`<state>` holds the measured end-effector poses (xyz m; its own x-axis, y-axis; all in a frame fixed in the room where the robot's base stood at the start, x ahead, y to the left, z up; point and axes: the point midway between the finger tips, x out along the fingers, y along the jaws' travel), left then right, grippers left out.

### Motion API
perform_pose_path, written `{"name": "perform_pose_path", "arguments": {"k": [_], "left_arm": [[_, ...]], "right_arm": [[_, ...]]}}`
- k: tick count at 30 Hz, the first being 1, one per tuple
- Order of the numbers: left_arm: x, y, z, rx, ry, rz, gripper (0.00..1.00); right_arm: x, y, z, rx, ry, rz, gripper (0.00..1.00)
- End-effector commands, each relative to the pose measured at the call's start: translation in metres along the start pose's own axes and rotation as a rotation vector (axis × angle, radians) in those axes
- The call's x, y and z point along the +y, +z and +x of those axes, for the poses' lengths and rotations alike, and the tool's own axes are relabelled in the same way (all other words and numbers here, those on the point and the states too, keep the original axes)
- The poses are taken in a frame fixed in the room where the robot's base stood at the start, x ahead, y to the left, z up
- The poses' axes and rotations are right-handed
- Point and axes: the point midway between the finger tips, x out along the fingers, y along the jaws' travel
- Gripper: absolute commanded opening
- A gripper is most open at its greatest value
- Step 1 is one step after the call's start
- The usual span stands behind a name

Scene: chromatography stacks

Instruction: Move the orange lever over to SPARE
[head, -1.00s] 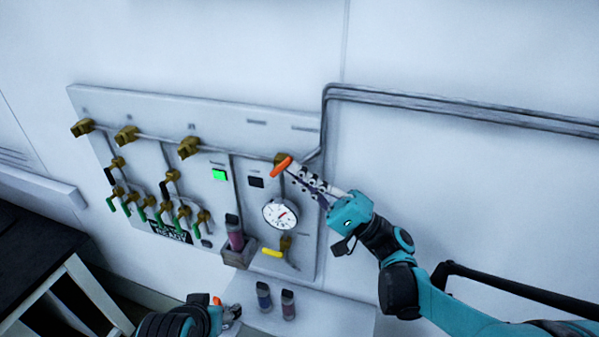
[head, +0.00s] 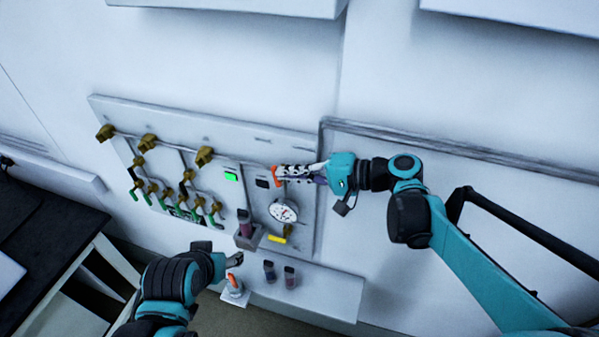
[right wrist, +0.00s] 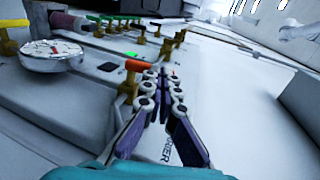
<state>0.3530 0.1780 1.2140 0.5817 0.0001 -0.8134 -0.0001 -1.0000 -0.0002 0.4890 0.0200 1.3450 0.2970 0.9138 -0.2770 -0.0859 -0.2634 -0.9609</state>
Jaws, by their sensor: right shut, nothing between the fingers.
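The orange lever (head: 275,175) sits on a brass valve at the upper right of the grey wall panel (head: 305,225). In the head view it stands nearly upright in the picture. It also shows in the right wrist view as an orange bar (right wrist: 139,66) on its brass body. My right gripper (head: 281,174) is shut and empty, with its fingertips (right wrist: 163,74) right beside the lever; I cannot tell whether they touch. My left gripper (head: 236,258) is low, near the shelf, too small to read. I cannot read a SPARE label.
A round gauge (head: 284,211) and a yellow lever (head: 277,239) are below the orange lever. Several green-handled valves are at the left. Two vials (head: 290,277) stand on the shelf (head: 330,292), near a small orange-topped white item (head: 235,286). A green light (head: 231,176) is lit.

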Motion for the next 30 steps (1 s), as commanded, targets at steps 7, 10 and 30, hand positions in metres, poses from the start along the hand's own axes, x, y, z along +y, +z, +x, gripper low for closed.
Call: {"name": "perform_pose_path", "arguments": {"k": [7,10,30], "left_arm": [[0.000,-0.023,-0.032,0.000,0.000,0.000,0.62],[0.000,-0.028,-0.038,0.000,0.000,0.000,0.62],[0.000,-0.035,-0.049,0.000,0.000,0.000,0.62]], "right_arm": [[-0.014,0.001,0.009,-0.003,0.223,-0.003,0.00],[-0.015,0.001,0.013,-0.003,0.304,-0.003,0.00],[-0.014,0.000,0.025,0.000,0.420,0.000,0.00]]}}
